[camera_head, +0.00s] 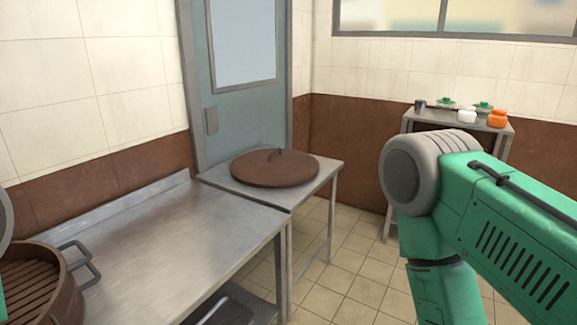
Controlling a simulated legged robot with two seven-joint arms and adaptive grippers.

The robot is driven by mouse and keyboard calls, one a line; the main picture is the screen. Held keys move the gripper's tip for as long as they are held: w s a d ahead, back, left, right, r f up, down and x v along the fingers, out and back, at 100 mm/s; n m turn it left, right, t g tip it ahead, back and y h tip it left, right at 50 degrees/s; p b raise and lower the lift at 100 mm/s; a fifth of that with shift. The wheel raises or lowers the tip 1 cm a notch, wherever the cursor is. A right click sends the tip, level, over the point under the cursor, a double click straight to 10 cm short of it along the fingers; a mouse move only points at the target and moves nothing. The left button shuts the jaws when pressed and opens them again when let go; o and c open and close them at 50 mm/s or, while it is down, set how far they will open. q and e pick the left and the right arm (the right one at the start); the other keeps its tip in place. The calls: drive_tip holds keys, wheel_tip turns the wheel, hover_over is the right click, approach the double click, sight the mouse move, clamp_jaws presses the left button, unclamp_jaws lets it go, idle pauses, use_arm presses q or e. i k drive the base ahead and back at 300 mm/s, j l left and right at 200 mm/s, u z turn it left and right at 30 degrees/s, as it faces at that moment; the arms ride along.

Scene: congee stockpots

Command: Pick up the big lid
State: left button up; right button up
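Only a sliver of my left arm shows at the left edge, and my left gripper is out of view.
A long steel counter (185,245) stands in front of and left of the small table. A brown slatted steamer basket (38,285) with metal handles sits at its left end. A back-right shelf table (440,119) holds small containers. Tiled floor (350,262) lies open between.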

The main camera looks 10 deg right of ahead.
sight(269, 167)
drive_tip(key=z, duration=0.3)
drive_tip(key=u, duration=1.8)
drive_tip(key=z, duration=1.9)
drive_tip(key=i+l+z, duration=0.15)
drive_tip(key=z, duration=0.35)
drive_tip(key=i+z, duration=0.3)
drive_tip(key=z, duration=0.15)
drive_tip(key=i, duration=1.9)
